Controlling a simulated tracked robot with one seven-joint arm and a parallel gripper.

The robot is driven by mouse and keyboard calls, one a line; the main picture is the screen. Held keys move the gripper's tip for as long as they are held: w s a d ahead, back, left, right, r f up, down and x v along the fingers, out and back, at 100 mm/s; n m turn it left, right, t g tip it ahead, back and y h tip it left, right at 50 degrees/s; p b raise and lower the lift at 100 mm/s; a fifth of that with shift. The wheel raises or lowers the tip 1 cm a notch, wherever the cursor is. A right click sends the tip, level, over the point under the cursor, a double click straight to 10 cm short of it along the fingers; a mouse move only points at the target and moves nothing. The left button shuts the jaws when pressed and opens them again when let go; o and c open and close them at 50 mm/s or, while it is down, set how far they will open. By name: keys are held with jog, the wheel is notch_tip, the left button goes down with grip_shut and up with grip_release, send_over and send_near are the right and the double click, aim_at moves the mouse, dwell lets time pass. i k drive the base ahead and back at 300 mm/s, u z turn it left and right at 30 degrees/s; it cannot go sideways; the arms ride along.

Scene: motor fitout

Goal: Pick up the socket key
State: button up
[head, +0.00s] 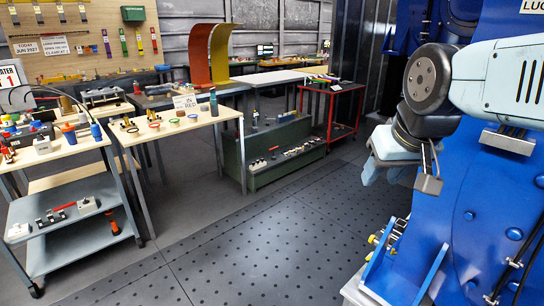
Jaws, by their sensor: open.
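My gripper (385,170) hangs at the end of my arm on the right, in front of a large blue machine. Its pale fingers are open and I see nothing held between them. It is well away from the tables and shelves. I cannot pick out the socket key for certain among the many small tools.
The blue machine (460,200) fills the right side. Wooden-topped tables (190,137) with cups and tools stand at left. A green shelf unit (258,150) and a red cart (328,112) stand behind. The dotted floor (260,225) between is clear.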

aim_at(274, 158)
jog(key=k, duration=0.4)
jog(key=u, duration=0.25)
jog(key=i, duration=3.7)
jog(key=z, duration=0.5)
jog(key=i, duration=1.45)
jog(key=z, duration=0.4)
jog(key=i, duration=0.85)
jog(key=z, duration=0.1)
